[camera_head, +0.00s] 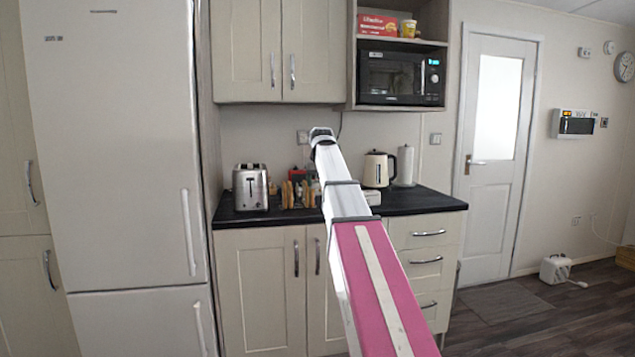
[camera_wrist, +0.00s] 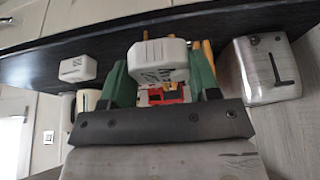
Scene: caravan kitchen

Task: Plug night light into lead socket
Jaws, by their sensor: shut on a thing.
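My gripper (camera_wrist: 160,72) shows in the wrist view as two green fingers on a dark bar. It is shut on a small white block with dark markings, which I take to be the night light (camera_wrist: 157,52). A second white block with a dark slot, perhaps the lead socket (camera_wrist: 78,68), lies on the dark worktop, to the left in the wrist view and apart from the held block. In the head view a white block (camera_head: 373,197) lies near the worktop's front edge, right of my arm. My arm hides the gripper and the night light there.
The dark worktop (camera_head: 420,199) carries a steel toaster (camera_head: 250,187) at left, a wooden rack (camera_head: 290,195) and a red item (camera_head: 297,175) near the middle, and a cream kettle (camera_head: 377,170) and paper roll (camera_head: 405,166) at right. The wrist view appears upside down.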

